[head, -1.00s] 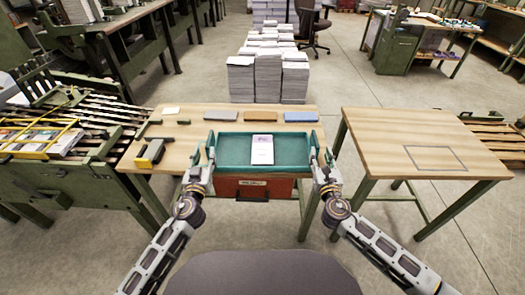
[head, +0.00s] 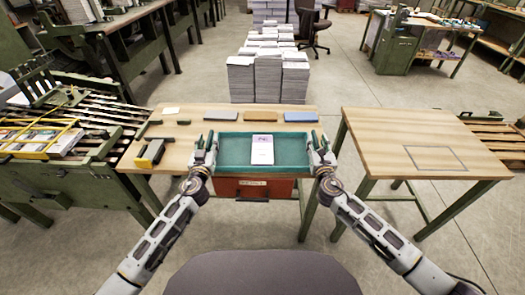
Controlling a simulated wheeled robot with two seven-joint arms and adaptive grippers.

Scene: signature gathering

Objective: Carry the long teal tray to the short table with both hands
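The long teal tray (head: 232,167) lies on the left wooden table, near its front edge. A white stack of sheets with a printed top (head: 262,150) lies in the tray. My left gripper (head: 205,142) is at the tray's left end, its fingers apart and around the end wall. My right gripper (head: 319,141) is at the right end in the same way. Contact between the fingers and the walls is too small to tell. The short table (head: 410,130) stands to the right, its top bare except for a drawn rectangle outline (head: 436,158).
The left table (head: 180,145) also holds grey and brown blocks (head: 261,115) behind the tray and a black-and-yellow tool (head: 150,153) at left. A red drawer (head: 280,188) is under its top. A narrow gap separates the two tables. Paper stacks (head: 268,75) stand behind.

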